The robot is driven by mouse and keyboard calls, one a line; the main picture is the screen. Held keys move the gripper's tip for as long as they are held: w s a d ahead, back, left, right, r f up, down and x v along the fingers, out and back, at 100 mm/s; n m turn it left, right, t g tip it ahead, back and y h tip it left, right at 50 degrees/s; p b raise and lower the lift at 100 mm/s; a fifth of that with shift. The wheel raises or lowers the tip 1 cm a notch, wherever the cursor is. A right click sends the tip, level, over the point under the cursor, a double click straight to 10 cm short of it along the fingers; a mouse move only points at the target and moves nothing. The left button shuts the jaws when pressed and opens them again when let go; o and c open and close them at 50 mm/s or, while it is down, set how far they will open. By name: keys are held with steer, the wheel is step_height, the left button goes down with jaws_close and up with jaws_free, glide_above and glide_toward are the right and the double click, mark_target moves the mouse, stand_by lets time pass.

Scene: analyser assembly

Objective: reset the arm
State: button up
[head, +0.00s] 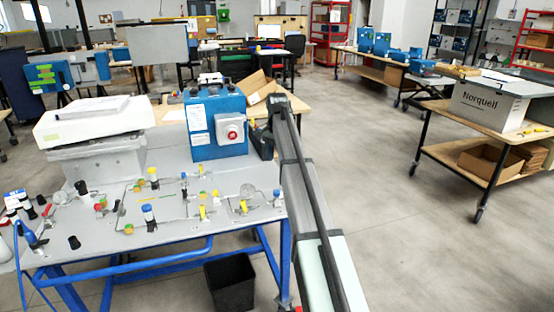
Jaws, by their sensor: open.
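What appears to be my own arm, grey with light panels and dark joints, rises from the bottom edge in the head view, right of the blue-framed table (115,235). It leans away and slightly left, and its far end is beside the right side of a blue box (205,115). A dark part shows low between that far end and the box; I cannot tell what it is. I make out no gripper fingers, and nothing visibly held.
The table carries a white-topped analyser (93,120) and several small tubes, caps and fittings. A black bin (230,282) stands below its right side. A wheeled bench with a Norquell box (487,107) stands at right. Open floor (400,210) lies between.

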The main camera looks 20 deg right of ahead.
steer(key=shift+a+f, duration=0.1)
steer(key=s+a+f+n+g+y, duration=0.1)
steer(key=s+a+f+y, duration=0.1)
steer(key=s+a+f, duration=0.45)
steer(key=s+a+f+n+y, duration=0.1)
steer(key=s+a+f, duration=0.3)
steer(key=a+f, duration=0.4)
steer(key=s+a+f+n+g, duration=0.1)
steer(key=s+f, duration=0.5)
steer(key=f, duration=0.5)
steer(key=s+a+f+n+g, duration=0.1)
steer(key=s+f, duration=0.5)
steer(key=f, duration=0.4)
steer(key=s+f+n+g+h, duration=0.1)
steer(key=s+f+n, duration=0.1)
steer(key=s+f, duration=1.1)
steer(key=s+d+f+n+g, duration=0.1)
steer(key=s+f, duration=0.2)
steer(key=s, duration=0.6)
steer(key=s+d+f+n+g+h, duration=0.1)
steer(key=s+f, duration=0.3)
steer(key=s, duration=0.5)
steer(key=s+d+f+n+h, duration=0.1)
steer(key=s+f+n, duration=0.2)
steer(key=s, duration=0.6)
steer(key=shift+f+g, duration=0.4)
steer(key=shift+f, duration=0.3)
